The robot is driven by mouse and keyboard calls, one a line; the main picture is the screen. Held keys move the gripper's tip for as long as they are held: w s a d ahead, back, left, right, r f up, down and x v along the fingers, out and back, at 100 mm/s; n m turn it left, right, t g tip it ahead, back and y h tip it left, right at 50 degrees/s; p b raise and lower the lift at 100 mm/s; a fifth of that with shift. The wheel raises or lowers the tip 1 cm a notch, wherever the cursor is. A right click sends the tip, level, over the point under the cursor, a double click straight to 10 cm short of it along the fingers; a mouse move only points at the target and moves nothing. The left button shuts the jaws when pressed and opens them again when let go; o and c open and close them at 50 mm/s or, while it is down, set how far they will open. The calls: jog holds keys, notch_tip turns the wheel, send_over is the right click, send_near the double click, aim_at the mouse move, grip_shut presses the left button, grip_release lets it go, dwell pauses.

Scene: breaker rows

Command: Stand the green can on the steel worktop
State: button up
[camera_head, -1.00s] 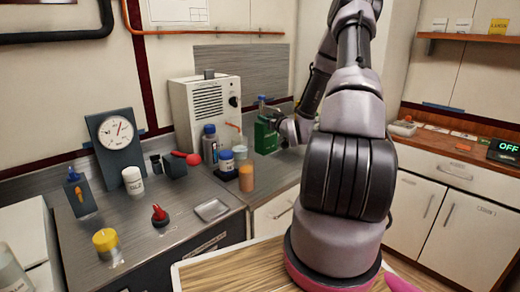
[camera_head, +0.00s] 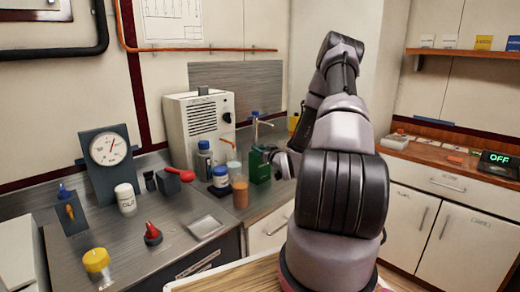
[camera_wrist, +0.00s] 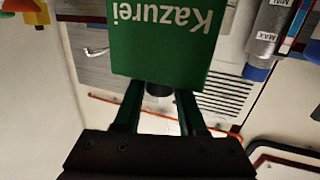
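The green can (camera_head: 260,165) is upright in the head view, at the back right of the steel worktop (camera_head: 125,240), beside the tap. I cannot tell whether its base touches the surface. In the wrist view the can (camera_wrist: 165,45) fills the top middle; its "Kazurei" label is upside down there, with a black cap below. My gripper (camera_head: 280,160) is at the right side of the can in the head view. Two dark green-tinted bars run from the black palm to the can's edge. Their tips are hidden, so their grip on the can cannot be judged.
Left of the can stand a brown jar (camera_head: 240,192), a blue-lidded jar (camera_head: 221,180) and a blue-capped bottle (camera_head: 205,160). A white vented unit (camera_head: 200,125) is behind. A shallow metal dish (camera_head: 205,226) and red knob (camera_head: 152,233) lie nearer.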

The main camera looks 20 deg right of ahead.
jog(key=o, duration=0.3)
jog(key=shift+r, duration=0.15)
jog(key=s, duration=1.2)
jog(key=s+a+r+m+g+h, duration=0.1)
jog(key=s+a+r+g+h, duration=0.2)
jog(key=r, duration=0.7)
jog(key=s+a+r+m+g, duration=0.1)
jog(key=a+r+g, duration=0.25)
jog(key=r, duration=0.75)
jog(key=s+a+r+m+g+y, duration=0.1)
jog(key=s+a+r, duration=0.2)
jog(key=s, duration=0.4)
jog(key=s+a+r+m+g+y, duration=0.1)
jog(key=s+a+r, duration=0.2)
jog(key=s+a, duration=0.2)
jog(key=s+a+r+g+y, duration=0.2)
jog(key=s+a+r, duration=0.2)
jog(key=s, duration=0.5)
jog(key=shift+a+m, duration=0.3)
jog(key=shift+m, duration=0.1)
